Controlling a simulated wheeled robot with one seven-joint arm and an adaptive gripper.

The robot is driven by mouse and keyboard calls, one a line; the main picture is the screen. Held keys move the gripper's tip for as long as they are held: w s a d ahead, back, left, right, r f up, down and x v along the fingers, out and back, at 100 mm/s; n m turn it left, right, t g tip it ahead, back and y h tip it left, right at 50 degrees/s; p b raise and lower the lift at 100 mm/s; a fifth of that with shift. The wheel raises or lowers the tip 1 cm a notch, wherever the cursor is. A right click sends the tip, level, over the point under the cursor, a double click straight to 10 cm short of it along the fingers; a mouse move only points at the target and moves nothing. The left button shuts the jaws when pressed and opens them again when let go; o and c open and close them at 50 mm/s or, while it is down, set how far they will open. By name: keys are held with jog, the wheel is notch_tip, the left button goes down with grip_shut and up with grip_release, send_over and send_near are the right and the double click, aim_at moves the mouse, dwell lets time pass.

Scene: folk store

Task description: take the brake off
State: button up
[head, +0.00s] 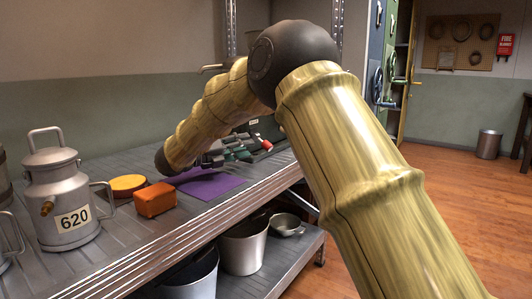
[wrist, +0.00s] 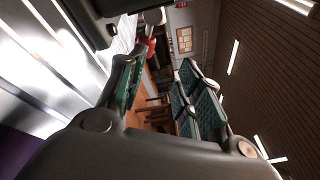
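My gripper (head: 238,152) is low over the shelf in the head view, at the far end of the purple mat (head: 212,185). Its green-padded fingers also show in the wrist view (wrist: 160,78), spread apart with nothing between the pads. A small red-ended part (head: 266,144), possibly the brake lever, is just beyond the fingers in the head view. A red piece (wrist: 150,48) shows past the left fingertip in the wrist view. Contact cannot be told. The dark unit (head: 284,130) around the red part is partly hidden by my arm.
A metal can marked 620 (head: 65,200), a yellow-topped round block (head: 127,184) and an orange box (head: 154,200) stand on the shelf left of the mat. Pots (head: 243,250) sit on the lower shelf. A shelf post (head: 231,28) rises behind my arm. Wooden floor (head: 460,210) is clear at right.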

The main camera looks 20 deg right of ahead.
aim_at(266, 149)
jog(key=shift+w+d+f+b, duration=0.1)
jog(key=shift+w+f+b, duration=0.1)
jog(key=shift+f+b, duration=0.4)
jog(key=shift+w+d+f+b, duration=0.1)
jog(key=shift+w+f+b, duration=0.05)
jog(key=shift+f+b, duration=0.4)
jog(key=shift+w+d+f, duration=0.1)
jog(key=shift+w+f, duration=0.05)
jog(key=shift+f, duration=0.05)
jog(key=b+x, duration=0.4)
jog(key=x, duration=0.5)
jog(key=shift+w+d+b, duration=0.2)
jog(key=shift+d+b, duration=0.25)
jog(key=shift+d, duration=0.2)
jog(key=shift+r, duration=0.1)
grip_shut()
